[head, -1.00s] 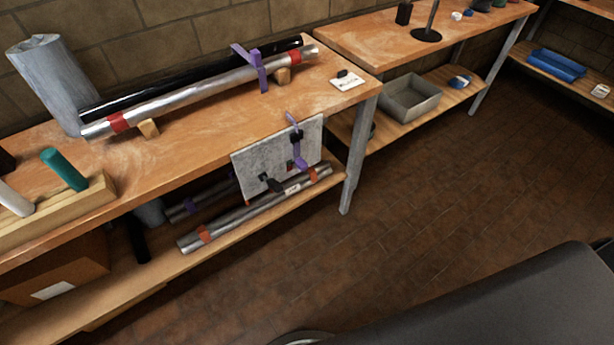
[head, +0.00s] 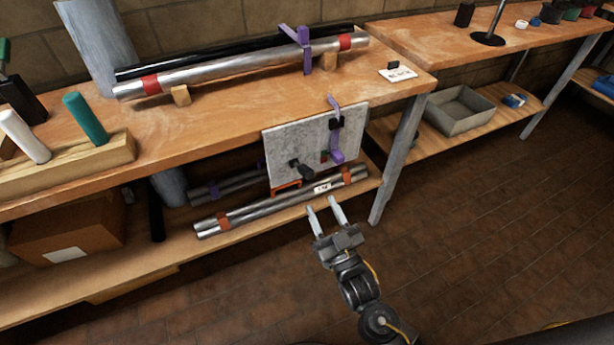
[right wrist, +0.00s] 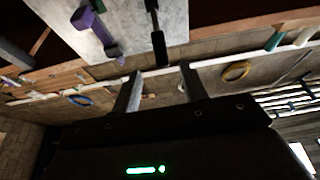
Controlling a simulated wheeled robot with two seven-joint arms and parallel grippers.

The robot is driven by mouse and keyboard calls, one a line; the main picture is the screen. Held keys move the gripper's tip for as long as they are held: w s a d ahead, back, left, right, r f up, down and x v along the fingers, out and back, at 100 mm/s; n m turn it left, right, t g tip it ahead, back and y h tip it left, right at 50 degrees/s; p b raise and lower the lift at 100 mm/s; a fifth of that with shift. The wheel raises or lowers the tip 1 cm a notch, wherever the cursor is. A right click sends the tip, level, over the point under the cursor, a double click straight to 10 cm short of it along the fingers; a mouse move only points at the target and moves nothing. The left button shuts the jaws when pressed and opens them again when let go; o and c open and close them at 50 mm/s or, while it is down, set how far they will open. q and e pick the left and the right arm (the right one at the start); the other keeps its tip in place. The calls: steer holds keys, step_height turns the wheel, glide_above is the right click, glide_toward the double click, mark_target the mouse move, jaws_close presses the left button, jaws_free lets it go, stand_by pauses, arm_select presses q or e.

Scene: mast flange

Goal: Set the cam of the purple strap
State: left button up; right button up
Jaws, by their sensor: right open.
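A second purple strap (head: 304,48) stands around the pipes on the bench top. A black handle (head: 301,169) sticks out of the panel's lower part. My right gripper (head: 322,204) is open and empty, below and in front of the panel, apart from it. In the right wrist view, its two fingers (right wrist: 161,70) point toward the panel. My left gripper is out of view.
A silver pipe (head: 280,202) with red bands lies on the lower shelf behind my right gripper. The bench leg (head: 397,155) stands to the right. A grey bin (head: 458,110) sits on the far bench's shelf. The brick floor (head: 480,220) at right is clear.

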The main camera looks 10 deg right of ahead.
mark_target(306, 168)
steer(key=x, duration=0.6)
steer(key=p+x, duration=0.1)
steer(key=x, duration=0.2)
steer(key=shift+r, duration=0.3)
steer(key=shift+x, duration=0.8)
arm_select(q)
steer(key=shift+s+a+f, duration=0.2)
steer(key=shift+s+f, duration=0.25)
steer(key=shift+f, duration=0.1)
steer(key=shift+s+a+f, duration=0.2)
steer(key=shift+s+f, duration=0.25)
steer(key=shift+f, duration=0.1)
arm_select(e)
steer(key=shift+c, duration=0.2)
jaws_close()
steer(key=shift+d, duration=0.1)
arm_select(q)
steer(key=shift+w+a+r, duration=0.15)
